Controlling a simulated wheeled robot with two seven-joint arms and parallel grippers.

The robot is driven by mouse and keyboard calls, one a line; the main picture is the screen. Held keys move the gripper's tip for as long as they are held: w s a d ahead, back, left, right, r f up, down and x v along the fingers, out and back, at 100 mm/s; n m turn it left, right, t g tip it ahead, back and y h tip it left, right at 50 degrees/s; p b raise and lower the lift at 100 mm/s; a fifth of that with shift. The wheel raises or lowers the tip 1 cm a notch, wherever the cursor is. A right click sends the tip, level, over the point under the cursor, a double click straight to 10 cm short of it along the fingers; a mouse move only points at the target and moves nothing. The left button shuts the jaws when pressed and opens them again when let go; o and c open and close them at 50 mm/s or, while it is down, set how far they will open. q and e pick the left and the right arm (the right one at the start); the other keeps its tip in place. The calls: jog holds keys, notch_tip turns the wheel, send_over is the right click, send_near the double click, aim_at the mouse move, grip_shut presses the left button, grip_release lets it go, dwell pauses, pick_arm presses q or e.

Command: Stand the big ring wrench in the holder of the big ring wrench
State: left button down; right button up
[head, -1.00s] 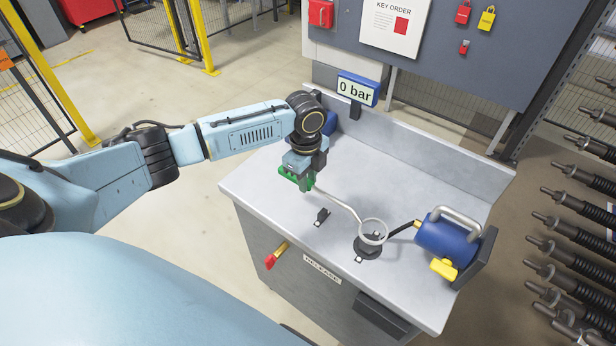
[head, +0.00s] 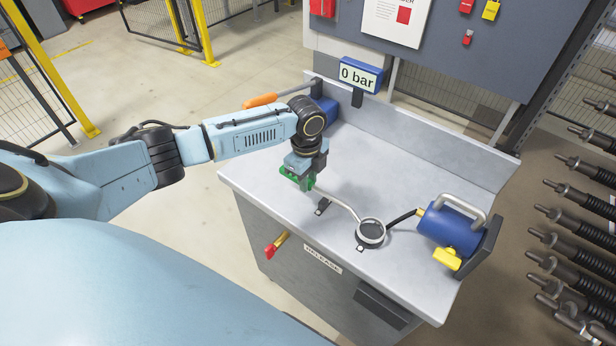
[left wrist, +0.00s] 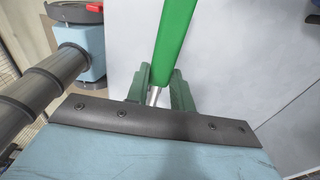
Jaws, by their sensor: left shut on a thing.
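The big ring wrench (head: 341,203) has a green handle, a bent silver shaft and an open ring at its right end. My left gripper (head: 297,178) is shut on the green handle, which also shows in the left wrist view (left wrist: 176,38). The ring lies low at a round black fitting (head: 362,247) on the bench; I cannot tell whether it fully rests there. The shaft passes close to a small black bracket (head: 322,208); contact is unclear. I cannot tell which black piece is the wrench's holder. My right gripper is not in view.
A blue pump-like cylinder (head: 447,232) with a grey handle and yellow part stands right of the ring. A "0 bar" display (head: 360,75) and an orange handle (head: 260,100) are at the back. The bench (head: 400,175) is clear behind the wrench.

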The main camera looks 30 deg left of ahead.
pick_arm(q)
jog(key=shift+p, duration=0.95)
dwell(1.2)
jog(key=shift+f+b, duration=0.65)
jog(key=shift+f, duration=0.3)
dwell(0.4)
jog(key=c, duration=1.1)
grip_release()
jog(key=r+p, duration=0.1)
jog(key=r, duration=1.2)
jog(key=shift+a+r, duration=0.2)
